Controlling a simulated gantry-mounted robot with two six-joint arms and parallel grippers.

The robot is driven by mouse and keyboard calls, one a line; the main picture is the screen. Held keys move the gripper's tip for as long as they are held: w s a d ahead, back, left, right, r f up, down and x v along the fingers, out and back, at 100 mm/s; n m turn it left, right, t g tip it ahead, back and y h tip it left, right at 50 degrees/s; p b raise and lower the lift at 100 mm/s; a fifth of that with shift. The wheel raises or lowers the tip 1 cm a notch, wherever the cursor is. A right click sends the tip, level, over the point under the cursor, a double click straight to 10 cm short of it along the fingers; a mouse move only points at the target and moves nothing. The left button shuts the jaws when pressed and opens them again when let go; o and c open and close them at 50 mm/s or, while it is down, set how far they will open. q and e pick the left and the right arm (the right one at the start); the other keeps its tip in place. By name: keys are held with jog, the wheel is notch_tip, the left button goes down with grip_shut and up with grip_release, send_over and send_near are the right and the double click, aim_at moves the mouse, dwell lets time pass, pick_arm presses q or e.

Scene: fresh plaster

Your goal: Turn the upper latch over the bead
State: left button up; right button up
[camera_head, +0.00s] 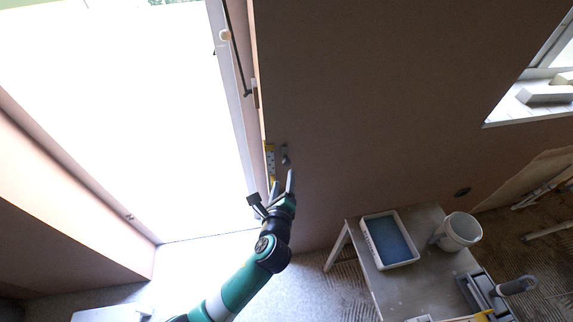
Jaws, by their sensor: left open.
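My left gripper (283,180) reaches up from the bottom with its fingers parted. It is empty and close to the edge of the doorway. Just above its fingertips, a small grey fitting (285,155), which looks like a latch, sits on the brown wall. A short yellow piece (269,158) stands beside it on the opening's edge. A pale bead (258,120) seems to run up that edge. A small brown piece (255,93) sits higher on the edge; I cannot tell whether it is the upper latch. My right gripper is out of view.
A bench (408,284) at the lower right holds a white tray (389,240) with a blue inside, a white bucket (460,231) and tools. A dark rod (238,65) with a pale knob hangs by the bright doorway. The wall right of the gripper is clear.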

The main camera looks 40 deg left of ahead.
aim_at(286, 164)
pick_arm(q)
jog(key=x, duration=0.4)
jog(key=shift+s+b, duration=0.1)
jog(key=shift+b, duration=0.25)
jog(key=b+x, duration=0.1)
jog(key=x, duration=0.5)
jog(key=shift+w, duration=0.25)
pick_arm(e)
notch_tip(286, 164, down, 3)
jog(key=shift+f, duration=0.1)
pick_arm(q)
jog(key=shift+r, duration=0.1)
grip_shut()
